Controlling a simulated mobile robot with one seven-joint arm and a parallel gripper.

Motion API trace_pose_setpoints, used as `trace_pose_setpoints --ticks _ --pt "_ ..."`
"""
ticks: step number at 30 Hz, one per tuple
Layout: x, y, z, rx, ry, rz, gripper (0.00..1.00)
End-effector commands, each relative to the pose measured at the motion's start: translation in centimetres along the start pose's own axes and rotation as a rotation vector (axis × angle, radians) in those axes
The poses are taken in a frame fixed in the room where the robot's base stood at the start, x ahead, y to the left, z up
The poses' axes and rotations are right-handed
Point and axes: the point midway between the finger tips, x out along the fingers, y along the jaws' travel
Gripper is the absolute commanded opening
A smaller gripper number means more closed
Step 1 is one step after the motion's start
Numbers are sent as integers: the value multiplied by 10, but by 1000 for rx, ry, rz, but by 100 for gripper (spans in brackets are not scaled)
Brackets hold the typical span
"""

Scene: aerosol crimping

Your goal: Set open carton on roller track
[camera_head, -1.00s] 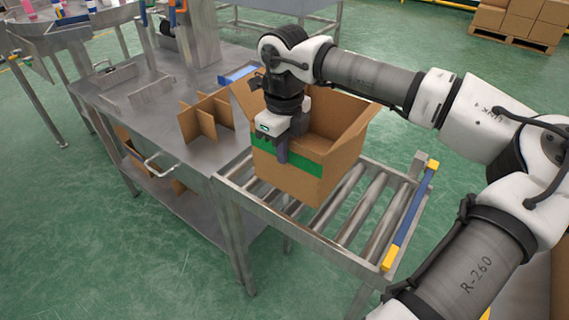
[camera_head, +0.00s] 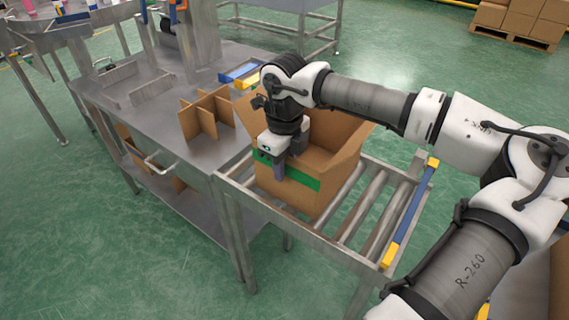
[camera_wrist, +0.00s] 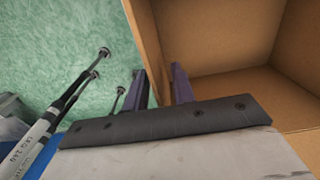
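The open brown carton (camera_head: 290,196) with a green band stands upright on the roller track (camera_head: 372,205), at its end beside the steel table. Its flaps are spread and its top is open. My gripper (camera_head: 287,165) is at the carton's near left wall, pointing down, with one finger outside the wall and one inside. In the wrist view the two purple fingers (camera_wrist: 162,88) are apart, with the carton's wall (camera_wrist: 215,35) between them and a gap showing. The gripper looks open around the wall. The carton's far side is partly hidden by my arm.
The steel table (camera_head: 160,118) left of the track holds a cardboard divider (camera_head: 207,115) and a blue and yellow item (camera_head: 243,75). A blue rail with yellow ends (camera_head: 412,215) edges the track's right side. Rollers right of the carton are bare. Stacked cartons (camera_head: 520,20) stand far back.

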Motion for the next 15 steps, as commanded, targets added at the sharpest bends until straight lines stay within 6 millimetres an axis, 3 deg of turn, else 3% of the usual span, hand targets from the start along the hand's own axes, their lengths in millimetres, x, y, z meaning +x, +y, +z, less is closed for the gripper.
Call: trace_pose_setpoints --ticks 10,15 --pt "-6 0 0 1 0 -1 25" --pt "-34 -1 0 2 -1 -4 25"
